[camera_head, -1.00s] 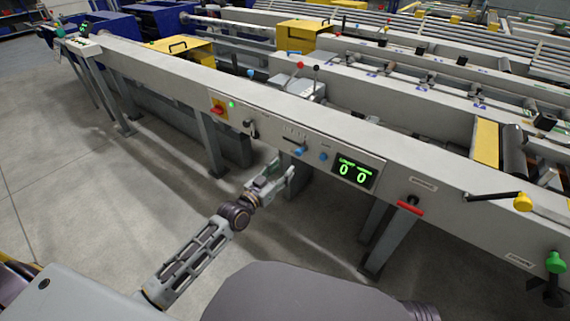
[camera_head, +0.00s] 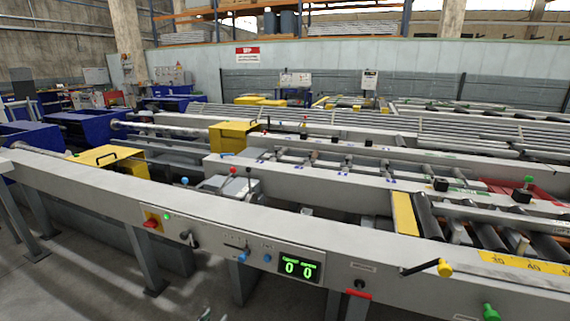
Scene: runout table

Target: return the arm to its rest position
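Only a small grey tip of my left gripper (camera_head: 206,315) shows at the bottom edge of the head view, below and in front of the table's front beam. The rest of that arm is out of the picture, and I cannot tell whether its fingers are open or shut. My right gripper is not in view. The runout table's grey front beam (camera_head: 100,195) runs across the picture.
To the right on the beam are a red handle (camera_head: 358,294), a black lever with a yellow knob (camera_head: 445,268) and a green knob (camera_head: 491,312). Rollers (camera_head: 430,215) and yellow covers (camera_head: 108,157) lie behind. Bare floor (camera_head: 95,285) shows at lower left.

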